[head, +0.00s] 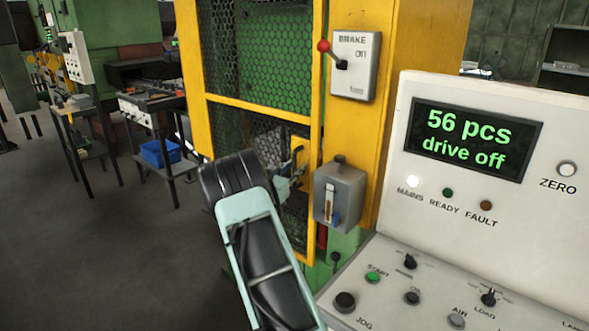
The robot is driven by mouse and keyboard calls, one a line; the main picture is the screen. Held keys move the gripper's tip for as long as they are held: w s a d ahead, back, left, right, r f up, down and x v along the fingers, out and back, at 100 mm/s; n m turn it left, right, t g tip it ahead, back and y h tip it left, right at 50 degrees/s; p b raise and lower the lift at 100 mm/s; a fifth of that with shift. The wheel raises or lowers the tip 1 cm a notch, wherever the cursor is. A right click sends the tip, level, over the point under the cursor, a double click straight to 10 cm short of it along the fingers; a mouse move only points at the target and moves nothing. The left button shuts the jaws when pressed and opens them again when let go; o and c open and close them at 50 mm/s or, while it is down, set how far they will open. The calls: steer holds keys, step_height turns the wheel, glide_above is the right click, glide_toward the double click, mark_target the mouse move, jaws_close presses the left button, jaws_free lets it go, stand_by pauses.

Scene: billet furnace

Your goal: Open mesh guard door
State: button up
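The mesh guard door (262,111) has a yellow frame with dark mesh and a crossbar, and stands in the yellow machine frame in the head view. It looks shut. A small yellow handle (297,156) shows near its right edge, below the crossbar. My gripper (297,174) is small in view, just below and beside this handle, partly hidden behind my own arm. I cannot tell whether it touches the handle or whether its fingers are open or shut. My arm also hides the lower left part of the door.
A brake switch box (354,67) with a red-knobbed lever and a grey box (339,194) sit on the yellow post right of the door. A control console (480,190) reading "drive off" fills the right. Benches and a blue bin (160,153) stand left; the floor before them is clear.

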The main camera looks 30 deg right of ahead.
jaws_close()
